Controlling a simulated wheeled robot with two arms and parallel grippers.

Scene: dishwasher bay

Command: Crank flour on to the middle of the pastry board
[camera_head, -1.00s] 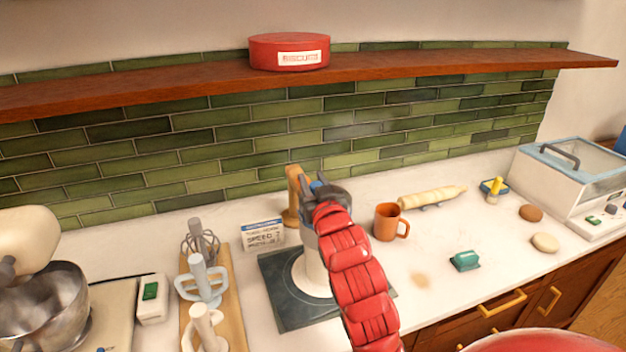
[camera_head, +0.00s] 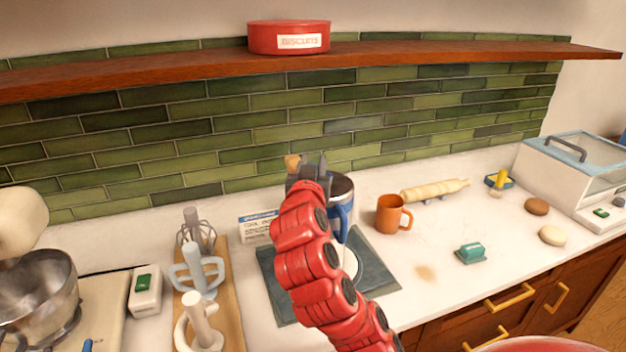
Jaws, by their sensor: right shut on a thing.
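The pastry board (camera_head: 377,275) is a dark slab on the pale counter, with a white patch (camera_head: 350,262) near its middle, partly hidden by my arm. A round vessel with a dark inside and a blue handle (camera_head: 343,222), apparently the flour sifter (camera_head: 345,187), shows above the board. My right gripper (camera_head: 308,172) is at its left side, shut on what looks like a wooden crank handle (camera_head: 292,162). The exact grip is hidden by the gripper and red arm. My left gripper is not in view.
Mixer attachments (camera_head: 199,270) stand left, beside a metal bowl (camera_head: 35,295). A printed card (camera_head: 258,223) stands behind the board.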

